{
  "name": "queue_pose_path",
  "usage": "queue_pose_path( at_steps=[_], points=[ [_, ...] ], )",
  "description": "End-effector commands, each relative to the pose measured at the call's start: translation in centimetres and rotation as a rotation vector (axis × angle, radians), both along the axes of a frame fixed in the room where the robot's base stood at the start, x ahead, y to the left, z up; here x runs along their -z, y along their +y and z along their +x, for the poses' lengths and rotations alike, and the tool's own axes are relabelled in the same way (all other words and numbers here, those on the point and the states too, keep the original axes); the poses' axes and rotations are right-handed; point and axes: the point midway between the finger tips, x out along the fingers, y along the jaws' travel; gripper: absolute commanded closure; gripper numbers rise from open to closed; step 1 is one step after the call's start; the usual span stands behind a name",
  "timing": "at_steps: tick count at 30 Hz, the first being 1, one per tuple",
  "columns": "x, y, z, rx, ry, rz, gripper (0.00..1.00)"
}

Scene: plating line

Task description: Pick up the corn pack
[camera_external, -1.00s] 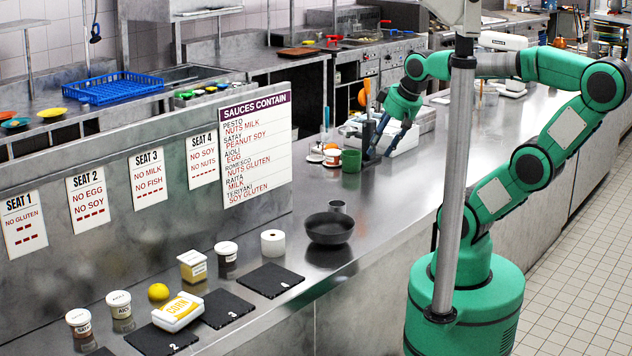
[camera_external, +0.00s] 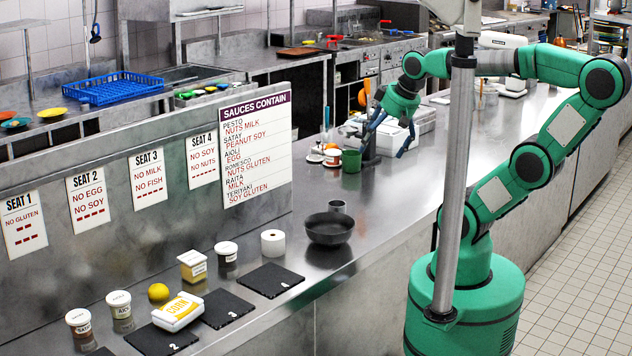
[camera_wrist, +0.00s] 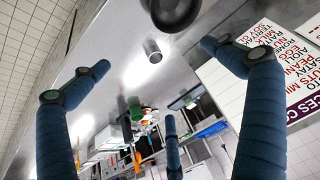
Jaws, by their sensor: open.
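The corn pack (camera_external: 178,311), white with yellow print, lies tilted over the black slate numbered 2 (camera_external: 160,341) at the counter's near left in the external view. My gripper (camera_external: 387,143) is far from it, raised over the far part of the counter, with its blue fingers spread and nothing between them. In the wrist view my gripper (camera_wrist: 155,56) also shows open, its fingers apart. I do not see the corn pack in the wrist view.
A black bowl (camera_external: 329,229) and metal cup (camera_external: 338,206) stand on the counter (camera_external: 380,215) between my gripper and the pack. A yellow ball (camera_external: 158,292), a tub (camera_external: 192,266) and labelled jars (camera_external: 120,304) sit close behind the pack. The allergen board (camera_external: 256,150) stands alongside.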

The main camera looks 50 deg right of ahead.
Motion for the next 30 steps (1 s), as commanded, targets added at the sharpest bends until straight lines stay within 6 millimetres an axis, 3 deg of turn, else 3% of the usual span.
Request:
queue_pose_path(
  at_steps=[8, 14, 23, 30],
  points=[
    [-2.1, 2.9, 3.6, 0.081, 0.047, 0.081, 0.0],
    [-3.8, 7.0, 7.5, 0.185, 0.102, 0.162, 0.0],
    [-4.9, 14.7, 12.9, 0.356, 0.194, 0.261, 0.0],
    [-4.7, 22.2, 16.2, 0.503, 0.266, 0.314, 0.0]
  ],
)
